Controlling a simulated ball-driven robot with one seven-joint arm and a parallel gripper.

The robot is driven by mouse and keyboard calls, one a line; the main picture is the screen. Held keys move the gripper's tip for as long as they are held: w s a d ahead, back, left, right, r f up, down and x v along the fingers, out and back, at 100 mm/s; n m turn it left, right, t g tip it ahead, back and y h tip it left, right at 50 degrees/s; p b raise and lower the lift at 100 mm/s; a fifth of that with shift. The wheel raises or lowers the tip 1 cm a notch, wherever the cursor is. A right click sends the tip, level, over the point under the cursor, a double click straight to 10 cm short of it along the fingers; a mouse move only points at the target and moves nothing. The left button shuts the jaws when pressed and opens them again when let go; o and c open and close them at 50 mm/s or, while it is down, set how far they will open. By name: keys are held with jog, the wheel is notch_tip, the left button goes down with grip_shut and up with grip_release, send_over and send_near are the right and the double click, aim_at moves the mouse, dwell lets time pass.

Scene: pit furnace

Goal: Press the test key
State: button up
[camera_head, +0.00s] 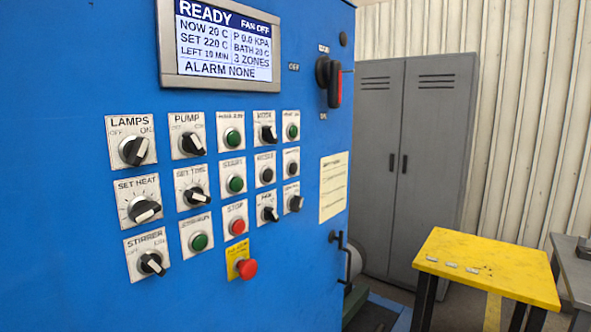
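The blue furnace panel (90,60) carries rows of labelled keys and knobs. No label clearly reads as test; several small labels are too blurred to read. Two round black keys sit in the middle row: the left black key (267,174) and the right black key (292,169). Green keys include the upper-left green key (232,138), the upper-right green key (293,131), the middle green key (236,184) and the lower green key (199,242). A red STOP key (238,227) is in the lower row. My gripper is not in view.
The screen (222,40) reads READY, FAN OFF, ALARM NONE. A red mushroom button (247,268) sticks out below STOP. A red-handled rotary switch (330,82) and a crank handle (341,245) stick out at right. A yellow table (490,262) and grey cabinet (420,150) stand beyond.

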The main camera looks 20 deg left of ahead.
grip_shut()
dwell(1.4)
